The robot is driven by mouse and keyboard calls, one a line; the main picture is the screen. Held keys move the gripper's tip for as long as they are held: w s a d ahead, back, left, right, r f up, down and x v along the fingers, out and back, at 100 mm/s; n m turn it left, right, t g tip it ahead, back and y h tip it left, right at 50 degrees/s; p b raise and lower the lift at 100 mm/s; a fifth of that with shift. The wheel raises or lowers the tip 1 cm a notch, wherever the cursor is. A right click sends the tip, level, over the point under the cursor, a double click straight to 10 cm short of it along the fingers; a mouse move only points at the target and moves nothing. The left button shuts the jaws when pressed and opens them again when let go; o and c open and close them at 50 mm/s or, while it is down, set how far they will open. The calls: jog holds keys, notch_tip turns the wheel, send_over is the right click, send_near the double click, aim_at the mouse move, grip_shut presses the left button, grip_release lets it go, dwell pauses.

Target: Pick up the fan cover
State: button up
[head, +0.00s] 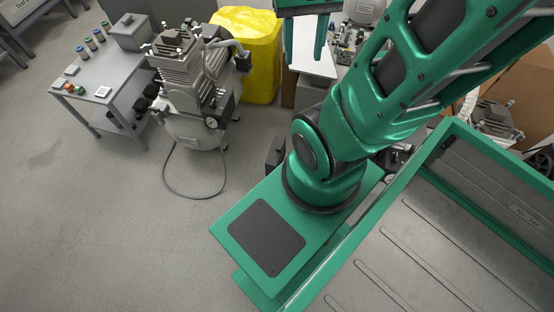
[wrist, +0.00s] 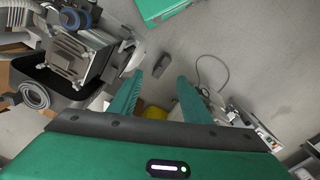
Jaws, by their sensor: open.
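No part in view can be named the fan cover with certainty. A dark grey block-like part (head: 275,152) is on the floor beside my green base in the head view. What looks like the same part (wrist: 157,65) shows just beyond the fingertips in the wrist view. It may be the fan cover. My gripper (wrist: 160,76) is open, with nothing between its fingers. In the head view my gripper (head: 305,58) is at the top centre, fingers pointing down, above a white-topped bench. The two fingers are apart, and neither touches the dark part.
A compressor (head: 190,85) stands on the floor at left, its hose looping over the floor. A grey table (head: 98,75) with small jars and parts is beside it. In the wrist view, a compressor head (wrist: 75,50) is close at left.

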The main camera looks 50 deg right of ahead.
jog(key=w+d+f, duration=0.4)
jog(key=w, duration=0.3)
jog(key=m, duration=0.2)
send_over(279, 147)
notch_tip(279, 147, down, 14)
jog(key=w+d+f, duration=0.2)
jog(key=w+f, duration=0.1)
jog(key=f, duration=0.7)
jog(key=s+f+m, duration=0.1)
jog(key=f, duration=1.1)
jog(key=s+a+f+m, duration=0.1)
jog(key=f, duration=1.2)
jog(key=s+a+f+m, duration=0.1)
jog(key=f, duration=1.2)
jog(key=shift+s+a+f, duration=0.1)
jog(key=shift+s+a, duration=0.05)
jog(key=shift+s, duration=0.25)
jog(key=shift+w+f, duration=0.2)
jog(key=shift+f, duration=1.3)
jog(key=shift+w+f, duration=0.15)
jog(key=shift+f, duration=1.35)
grip_shut()
